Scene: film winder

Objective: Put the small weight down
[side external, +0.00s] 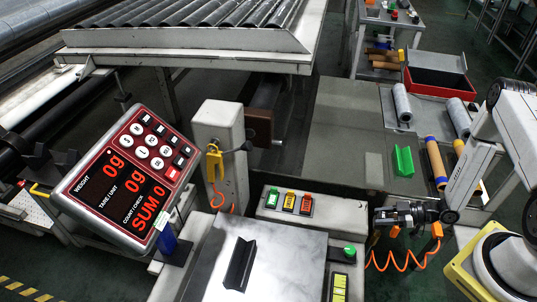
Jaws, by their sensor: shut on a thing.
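My gripper (388,216) is at the right of the picture, to the right of the scale, its fingers pointing left. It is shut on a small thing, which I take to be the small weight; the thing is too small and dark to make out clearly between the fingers. The scale's bare metal plate (285,252) lies to the lower left of my gripper, apart from it. A black angled holder (240,264) stands on the plate. The scale's red display (127,180) reads 0 g for weight and 0 g below it.
A button box (312,212) with green, yellow and red labels stands behind the plate. An orange coiled cable (400,262) hangs below my gripper. A grey table (345,140) holds a green block (402,161), rolls and a red-rimmed box (436,78). A grey post (219,135) stands beside the display.

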